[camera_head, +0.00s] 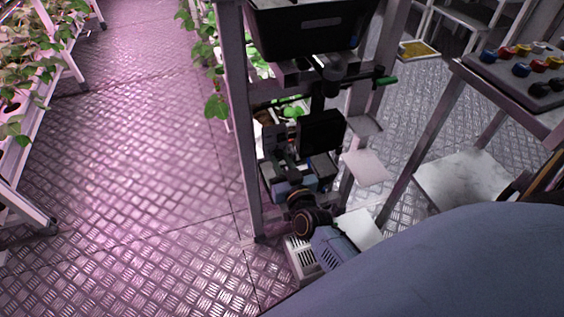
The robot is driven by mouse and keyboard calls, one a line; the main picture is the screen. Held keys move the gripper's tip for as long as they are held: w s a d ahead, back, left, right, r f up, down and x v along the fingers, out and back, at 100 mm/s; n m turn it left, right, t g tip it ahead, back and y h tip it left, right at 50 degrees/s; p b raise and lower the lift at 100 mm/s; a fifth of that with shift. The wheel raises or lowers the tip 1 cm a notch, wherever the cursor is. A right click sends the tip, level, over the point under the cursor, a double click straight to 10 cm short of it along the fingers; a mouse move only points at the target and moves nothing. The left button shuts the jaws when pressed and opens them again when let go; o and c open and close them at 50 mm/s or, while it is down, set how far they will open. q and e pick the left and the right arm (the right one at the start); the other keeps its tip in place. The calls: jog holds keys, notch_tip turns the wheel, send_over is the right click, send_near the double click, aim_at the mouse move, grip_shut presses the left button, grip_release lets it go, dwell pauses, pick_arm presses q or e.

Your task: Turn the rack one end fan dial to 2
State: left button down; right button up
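The end of a rack (241,130) stands in the middle of the camera_head view. Several small boxes and fittings are mounted on it, including a black box (320,132). My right arm reaches in from the lower right, and its gripper (282,152) is at the rack end, just left of and below the black box. The gripper is small and dark against the dark fittings, so I cannot tell whether it is open, shut or touching anything. I cannot make out the fan dial or its setting. My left gripper is not in view.
A black bin (310,30) sits high on the rack end, above a valve with a green handle (386,81). A panel with coloured knobs (525,72) stands at right. The aisle floor at left is clear.

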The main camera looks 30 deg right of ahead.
grip_shut()
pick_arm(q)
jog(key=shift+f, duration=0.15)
pick_arm(e)
jog(key=shift+m, duration=0.4)
jog(key=shift+m+p, duration=0.3)
jog(key=shift+m, duration=0.3)
jog(key=shift+m+p, duration=0.35)
jog(key=shift+m, duration=0.45)
jog(key=m, duration=0.3)
jog(key=shift+m, duration=0.3)
jog(key=shift+f+m+p, duration=0.1)
jog(key=shift+m+p, duration=0.2)
jog(key=shift+m, duration=0.9)
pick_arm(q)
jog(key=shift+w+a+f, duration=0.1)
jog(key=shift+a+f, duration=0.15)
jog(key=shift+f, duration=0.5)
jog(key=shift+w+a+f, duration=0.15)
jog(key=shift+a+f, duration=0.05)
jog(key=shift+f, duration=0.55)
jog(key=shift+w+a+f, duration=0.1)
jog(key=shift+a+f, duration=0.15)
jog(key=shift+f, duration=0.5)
pick_arm(e)
jog(key=shift+m, duration=1.1)
